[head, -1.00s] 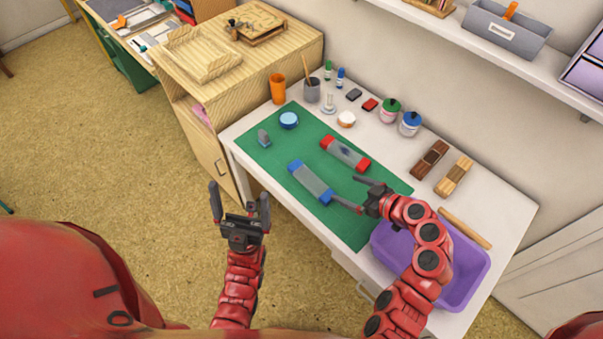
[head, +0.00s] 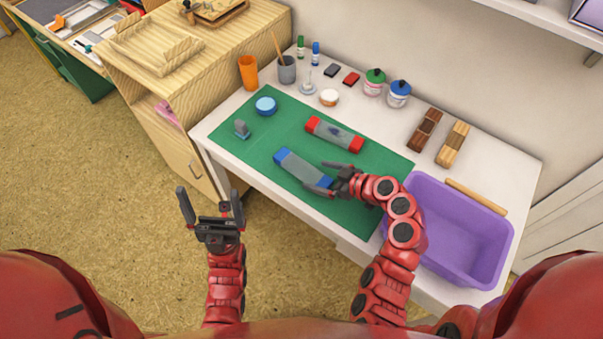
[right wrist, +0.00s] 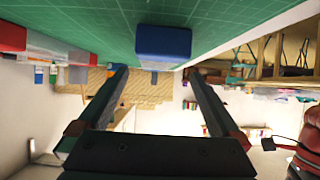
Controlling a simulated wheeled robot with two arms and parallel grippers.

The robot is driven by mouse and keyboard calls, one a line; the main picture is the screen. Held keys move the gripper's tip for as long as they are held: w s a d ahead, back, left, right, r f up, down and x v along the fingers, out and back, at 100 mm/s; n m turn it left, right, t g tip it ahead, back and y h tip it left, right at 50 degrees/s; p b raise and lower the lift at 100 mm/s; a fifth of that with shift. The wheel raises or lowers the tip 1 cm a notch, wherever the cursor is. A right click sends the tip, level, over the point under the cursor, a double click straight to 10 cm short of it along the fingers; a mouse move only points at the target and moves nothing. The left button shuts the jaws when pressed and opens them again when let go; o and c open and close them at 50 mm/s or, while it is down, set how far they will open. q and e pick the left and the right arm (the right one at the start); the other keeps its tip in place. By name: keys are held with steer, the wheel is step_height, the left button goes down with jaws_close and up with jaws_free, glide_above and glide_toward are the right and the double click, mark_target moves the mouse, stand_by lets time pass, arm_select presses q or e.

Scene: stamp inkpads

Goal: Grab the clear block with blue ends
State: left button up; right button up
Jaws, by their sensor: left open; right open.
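The clear block with blue ends (head: 301,170) lies on the green mat (head: 262,184), slanting from upper left to lower right. One blue end (right wrist: 163,42) shows in the right wrist view, ahead of and between the finger lines. My right gripper (head: 325,178) is open at the block's lower-right end, its fingers pointing along the block; I cannot tell whether they touch it. In the right wrist view both fingers (right wrist: 160,90) are apart with nothing held between them. My left gripper (head: 209,205) is open and empty, off the table's front edge.
A clear block with red ends (head: 334,134) lies just behind on the mat. A grey-handled stamp (head: 241,128) and a blue round tin (head: 266,105) are at the mat's left. A purple bin (head: 495,235) stands to the right of my right arm.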

mark_target(303, 168)
steer(key=shift+p+x, duration=0.55)
steer(key=shift+x, duration=0.55)
steer(key=shift+w+a+r+p, duration=0.2)
steer(key=shift+w+a+p, duration=0.1)
steer(key=shift+w, duration=0.05)
steer(key=p+x, duration=0.1)
steer(key=x, duration=0.2)
steer(key=shift+w+d, duration=0.1)
steer(key=shift+w, duration=0.05)
steer(key=shift+w+a+f+p, duration=0.3)
steer(key=shift+w+a+p, duration=0.05)
steer(key=shift+a+p, duration=0.05)
jaws_close()
